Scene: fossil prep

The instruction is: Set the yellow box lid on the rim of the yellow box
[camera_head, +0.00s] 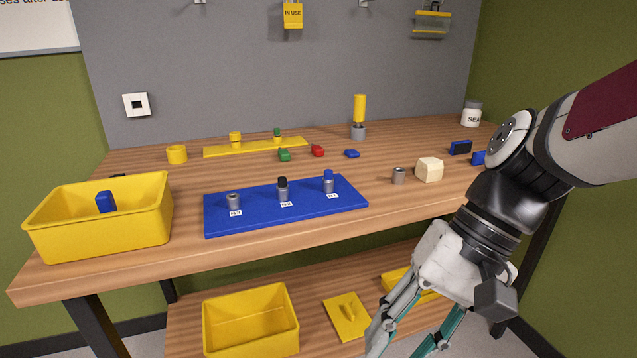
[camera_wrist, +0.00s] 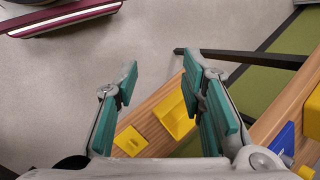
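The yellow box lid (camera_head: 347,316), a flat plate with a raised handle, lies on the lower shelf. An open yellow box (camera_head: 250,318) stands to its left; it looks empty. A yellow lid (camera_wrist: 130,140) and a yellow box (camera_wrist: 176,120) also show in the wrist view, the box partly hidden by a finger. Another yellow box (camera_head: 100,215) stands on the bench top at left, with a blue block inside. My gripper (camera_wrist: 163,82) is open and empty, its teal-padded fingers wide apart. In the head view it hangs in front of the shelf's right side, fingertips cut off.
Another yellow item (camera_head: 396,279) on the lower shelf is partly hidden by my gripper. The bench top (camera_head: 150,262) overhangs the shelf and carries a blue mat (camera_head: 240,224) with several small cylinders. A dark table leg (camera_head: 100,325) stands at left.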

